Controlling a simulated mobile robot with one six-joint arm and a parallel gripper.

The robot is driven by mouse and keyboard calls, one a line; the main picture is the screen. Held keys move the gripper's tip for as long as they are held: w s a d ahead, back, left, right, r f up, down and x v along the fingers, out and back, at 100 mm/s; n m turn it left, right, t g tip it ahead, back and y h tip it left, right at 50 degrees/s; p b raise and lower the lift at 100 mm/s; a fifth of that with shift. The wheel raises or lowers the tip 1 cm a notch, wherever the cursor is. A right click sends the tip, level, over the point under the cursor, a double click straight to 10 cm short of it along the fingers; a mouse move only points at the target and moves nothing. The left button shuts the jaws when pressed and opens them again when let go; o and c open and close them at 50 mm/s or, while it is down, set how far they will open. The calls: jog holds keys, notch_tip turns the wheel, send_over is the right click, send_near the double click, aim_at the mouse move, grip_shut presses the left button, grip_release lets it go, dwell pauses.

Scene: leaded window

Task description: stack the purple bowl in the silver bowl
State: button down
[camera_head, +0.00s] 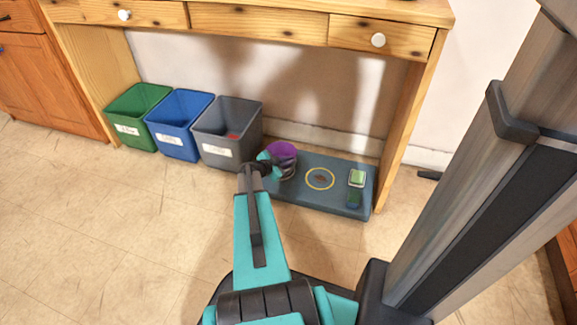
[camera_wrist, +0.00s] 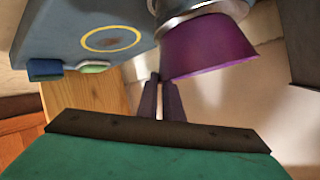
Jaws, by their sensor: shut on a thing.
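The purple bowl (camera_head: 281,148) is at the left end of the blue-grey platform (camera_head: 336,201), upright. In the wrist view, which is upside down, the purple bowl (camera_wrist: 210,48) has its narrow end at the rim of the silver bowl (camera_wrist: 193,14). I cannot tell whether it rests inside or is held just above.
A yellow ring (camera_head: 320,179) marks the platform's middle. A green-topped item (camera_head: 357,177) and a blue item (camera_head: 353,197) are at its right. Grey (camera_head: 226,134), blue (camera_head: 179,126) and green (camera_head: 136,115) bins stand left. A wooden desk (camera_head: 260,22) overhangs behind; the front floor is clear.

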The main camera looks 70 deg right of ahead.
jog(key=shift+d, duration=0.1)
jog(key=shift+w+d, duration=0.25)
jog(key=shift+d, duration=0.25)
jog(key=shift+f+b, duration=1)
jog(key=shift+f, duration=0.8)
jog(key=c, duration=1.9)
grip_release()
jog(key=p+v, duration=0.3)
jog(key=v, duration=0.9)
jog(key=shift+r, duration=0.1)
